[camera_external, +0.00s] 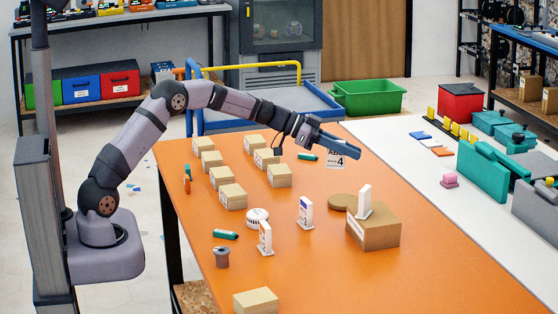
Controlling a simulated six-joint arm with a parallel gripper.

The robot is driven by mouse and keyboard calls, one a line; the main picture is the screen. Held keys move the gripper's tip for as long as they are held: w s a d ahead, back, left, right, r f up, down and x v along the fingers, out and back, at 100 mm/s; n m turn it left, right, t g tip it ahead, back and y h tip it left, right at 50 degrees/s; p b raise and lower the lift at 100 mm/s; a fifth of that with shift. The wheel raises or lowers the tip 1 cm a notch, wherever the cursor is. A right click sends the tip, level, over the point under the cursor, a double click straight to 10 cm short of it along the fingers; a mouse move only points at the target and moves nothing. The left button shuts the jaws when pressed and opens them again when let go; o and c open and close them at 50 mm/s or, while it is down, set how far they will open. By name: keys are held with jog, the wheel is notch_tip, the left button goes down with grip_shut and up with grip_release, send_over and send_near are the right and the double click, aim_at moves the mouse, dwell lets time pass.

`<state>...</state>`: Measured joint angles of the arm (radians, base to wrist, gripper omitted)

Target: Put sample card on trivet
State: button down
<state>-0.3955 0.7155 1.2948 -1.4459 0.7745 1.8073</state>
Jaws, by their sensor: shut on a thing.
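My gripper (345,148) is at the end of the arm, over the far right part of the orange table. It is shut on a white sample card (337,160) marked with a 4, which shows just below the fingers. The contact between fingers and card is too small to see clearly. A round brown disc, apparently the trivet (341,201), lies flat on the table nearer the camera, beside a cardboard box. The box hides part of its right side. The gripper and card are apart from it.
The larger cardboard box (378,233) bears an upright white card (364,201). Two more standing cards (305,213) (265,239) and a round white object (257,217) are left of the trivet. Several small boxes (233,197) fill the table's far left. The near right tabletop is clear.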

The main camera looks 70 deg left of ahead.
jog(key=a+y, duration=0.1)
jog(key=p, duration=0.2)
send_over(347, 201)
jog(key=shift+n, duration=0.4)
jog(key=shift+f, duration=5.05)
jog(key=shift+s+f, duration=0.1)
jog(key=shift+f+b, duration=0.2)
jog(key=shift+b, duration=0.4)
jog(key=c, duration=1.8)
grip_release()
jog(key=shift+o, duration=0.2)
jog(key=shift+r+p, duration=0.2)
jog(key=shift+p, duration=0.1)
